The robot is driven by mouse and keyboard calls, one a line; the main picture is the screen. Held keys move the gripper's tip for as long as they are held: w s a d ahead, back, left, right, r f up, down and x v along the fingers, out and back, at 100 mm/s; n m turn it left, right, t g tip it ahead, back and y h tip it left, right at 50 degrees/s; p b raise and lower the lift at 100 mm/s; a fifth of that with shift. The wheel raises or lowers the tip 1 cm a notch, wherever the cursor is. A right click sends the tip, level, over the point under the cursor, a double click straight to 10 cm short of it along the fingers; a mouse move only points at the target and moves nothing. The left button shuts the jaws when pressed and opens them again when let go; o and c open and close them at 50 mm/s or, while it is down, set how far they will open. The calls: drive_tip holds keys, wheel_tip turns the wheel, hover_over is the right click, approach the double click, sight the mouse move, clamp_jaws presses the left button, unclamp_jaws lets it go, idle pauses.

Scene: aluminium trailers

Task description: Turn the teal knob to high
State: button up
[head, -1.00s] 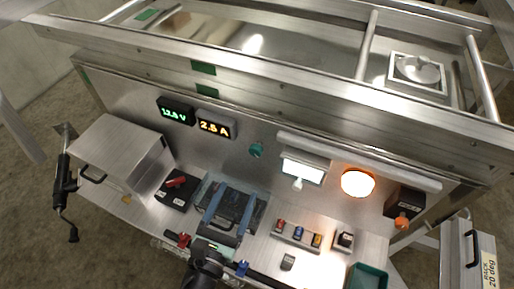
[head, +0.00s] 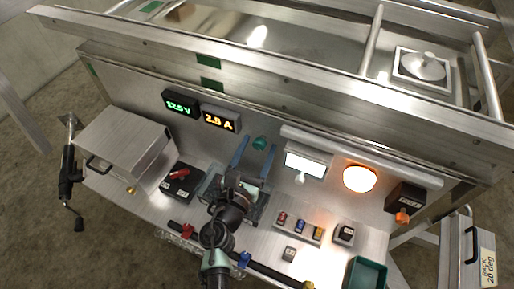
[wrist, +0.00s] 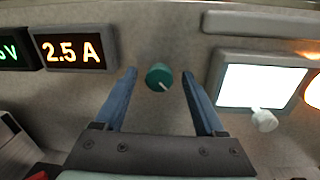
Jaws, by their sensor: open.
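The teal knob (head: 260,143) is mounted on the metal back panel, between the amber readout and the lit white panel. In the wrist view the teal knob (wrist: 159,77) shows a pale pointer line aimed toward the lower right. My gripper (head: 257,148) has two blue fingers, spread apart and pointing at the panel. In the wrist view my gripper (wrist: 165,82) has one finger on each side of the knob, with clear gaps. Whether the fingertips reach the knob's depth I cannot tell. Any scale marks around the knob are not readable.
An amber display reading 2.5 A (wrist: 73,50) sits left of the knob. A lit white panel (head: 305,165) with a white knob below it (wrist: 264,120) is to the right. An orange lamp (head: 360,179) glows further right. A switch row (head: 300,227) stands on the bench.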

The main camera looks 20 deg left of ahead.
clamp_jaws()
drive_tip(key=shift+f+m+b, duration=0.1)
drive_tip(key=shift+m+b, duration=0.2)
drive_tip(key=shift+b, duration=0.1)
